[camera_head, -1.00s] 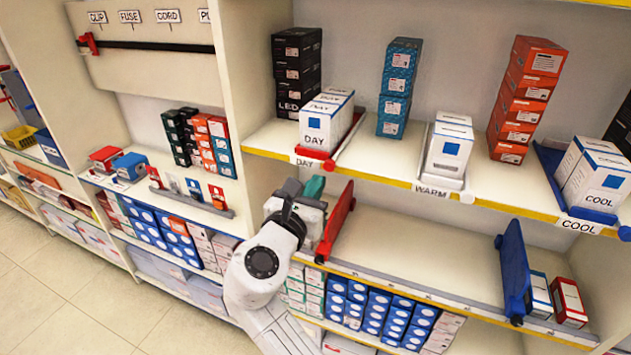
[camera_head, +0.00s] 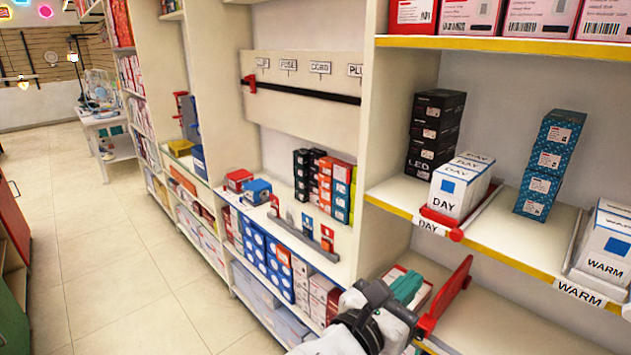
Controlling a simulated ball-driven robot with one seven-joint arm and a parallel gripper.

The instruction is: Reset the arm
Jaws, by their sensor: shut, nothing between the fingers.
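My gripper (camera_head: 384,297), white and grey with a dark ring at the wrist, is at the bottom edge of the head view, right of centre. It is shut and empty. It is at the left end of the middle shelf, just left of a red divider (camera_head: 446,298). I cannot tell whether it touches the divider. A teal thing (camera_head: 406,287) shows right behind it. The fingertips are hard to make out, and the rest of my arm is cut off below.
The upper shelf holds white DAY boxes (camera_head: 460,190), WARM boxes (camera_head: 606,247), a black LED stack (camera_head: 434,135) and a teal stack (camera_head: 549,165). An upright panel (camera_head: 388,130) separates the bays. Tiled floor (camera_head: 115,250) is clear at left.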

